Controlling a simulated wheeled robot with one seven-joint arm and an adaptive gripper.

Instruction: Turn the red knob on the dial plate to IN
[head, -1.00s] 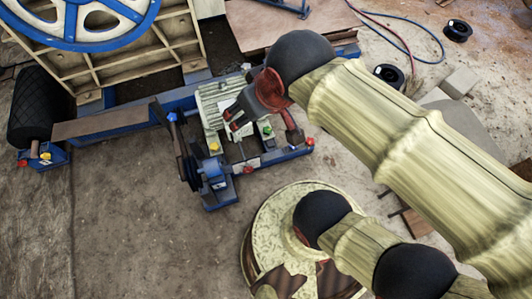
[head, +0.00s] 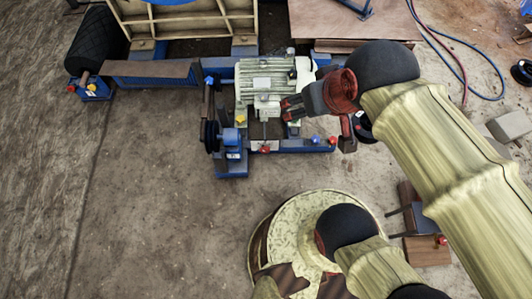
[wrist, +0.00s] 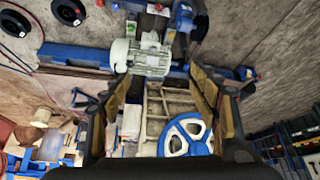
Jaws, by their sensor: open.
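A small red knob (head: 265,149) sits at the front of the blue machine frame, below the motor. A second red knob (head: 333,140) is at the frame's right end, beside a blue one. I cannot tell which red knob is on the dial plate; no plate or IN marking is legible. My gripper (head: 290,108) is over the right side of the motor, apart from both knobs in the picture. In the wrist view my gripper (wrist: 160,92) is open and empty, its two fingers wide apart. The pale motor (wrist: 145,57) shows beyond the fingertips.
The pale ribbed motor (head: 268,80) stands on the blue frame with a dark pulley to its left. A yellow knob (head: 240,119) is at its left. A brown block (head: 428,252) with a red knob lies at the right. Hoses (head: 462,75) lie behind. Front-left floor is clear.

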